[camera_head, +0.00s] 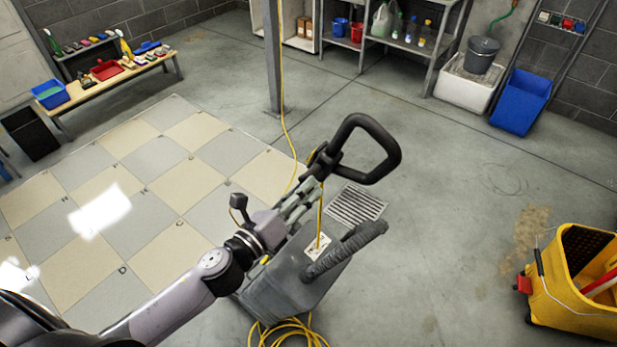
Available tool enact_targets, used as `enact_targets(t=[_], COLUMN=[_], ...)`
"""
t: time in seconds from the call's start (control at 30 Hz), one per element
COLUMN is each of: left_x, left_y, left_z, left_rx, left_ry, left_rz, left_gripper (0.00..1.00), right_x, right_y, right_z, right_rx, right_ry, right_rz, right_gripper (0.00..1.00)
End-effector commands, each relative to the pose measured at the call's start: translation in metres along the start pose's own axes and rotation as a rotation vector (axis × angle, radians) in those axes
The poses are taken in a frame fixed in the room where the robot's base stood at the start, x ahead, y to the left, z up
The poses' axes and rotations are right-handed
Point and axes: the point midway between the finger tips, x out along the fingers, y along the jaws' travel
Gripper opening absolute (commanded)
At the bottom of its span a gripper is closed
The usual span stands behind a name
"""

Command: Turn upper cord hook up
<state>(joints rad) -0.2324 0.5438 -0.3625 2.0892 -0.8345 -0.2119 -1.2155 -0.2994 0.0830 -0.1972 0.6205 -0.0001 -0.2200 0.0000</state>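A grey floor machine (275,291) stands on the concrete at the centre, with a black loop handle (394,150) on top. A yellow cord (320,222) hangs down near its column. The upper cord hook seems to be in the dark cluster just below the loop handle, but it is too small and too covered to tell which way it points. My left gripper (306,196) reaches up from the lower left to just under this cluster, in front of the column. Its fingertips overlap the dark parts, so contact and opening are unclear. My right gripper is out of view.
Yellow cord coils (290,333) lie at the machine's foot. A ribbed black hose (345,250) runs along its right side. A yellow mop bucket (575,295) stands at right. A grey post (273,60) rises behind. Checkered floor tiles (150,200) at left are clear.

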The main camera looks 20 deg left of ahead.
Motion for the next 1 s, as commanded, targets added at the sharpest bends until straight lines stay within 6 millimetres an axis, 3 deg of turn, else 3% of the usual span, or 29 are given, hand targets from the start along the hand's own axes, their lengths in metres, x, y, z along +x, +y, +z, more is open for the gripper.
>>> enact_targets(t=[0.2,0.57,1.0], left_x=[0.023,0.026,0.026], left_y=[0.0,0.0,0.001], left_z=[0.0,-0.001,0.0], left_rx=[0.0,0.0,0.0], left_ry=[0.0,0.0,0.0], left_rz=[0.0,0.0,0.001], left_gripper=[0.37,0.36,0.07], right_x=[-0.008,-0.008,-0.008], right_y=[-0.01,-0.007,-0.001], right_z=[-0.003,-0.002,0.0], right_rx=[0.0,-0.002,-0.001], right_ry=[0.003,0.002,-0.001], right_rz=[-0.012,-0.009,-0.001], right_gripper=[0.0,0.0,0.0])
